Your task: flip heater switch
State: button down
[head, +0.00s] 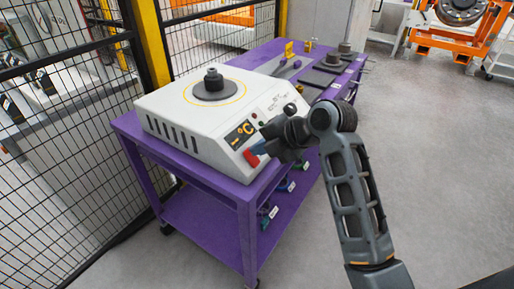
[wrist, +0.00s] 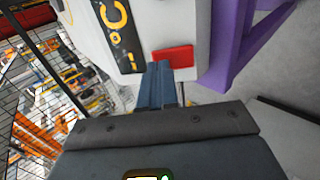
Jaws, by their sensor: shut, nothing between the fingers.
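The heater (head: 205,115) is a white box with side vents and a round dark plate on top, standing on a purple cart. Its front panel carries a black °C display (head: 240,133), which also shows in the wrist view (wrist: 122,35). The red switch (head: 251,158) sits low on that panel; it also shows in the wrist view (wrist: 173,58). My gripper (head: 257,148) is shut and empty. In the wrist view its blue-grey fingertips (wrist: 157,70) are just beside the red switch's left end. I cannot tell whether they touch the panel.
The purple cart (head: 140,150) has more parts and tools on its top behind the heater and several small items on its lower shelf. A black mesh fence (head: 60,110) with a yellow post (head: 150,45) stands at the left. Grey floor is free at the right.

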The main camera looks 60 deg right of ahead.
jog(key=shift+w+f, duration=0.4)
jog(key=shift+w, duration=0.1)
jog(key=shift+w+r+p, duration=0.15)
jog(key=shift+w+p, duration=0.05)
jog(key=shift+p, duration=0.35)
jog(key=shift+f, duration=0.25)
jog(key=shift+s, duration=0.1)
jog(key=shift+s+f+b, duration=0.3)
jog(key=shift+s+b, duration=0.05)
jog(key=shift+s, duration=0.35)
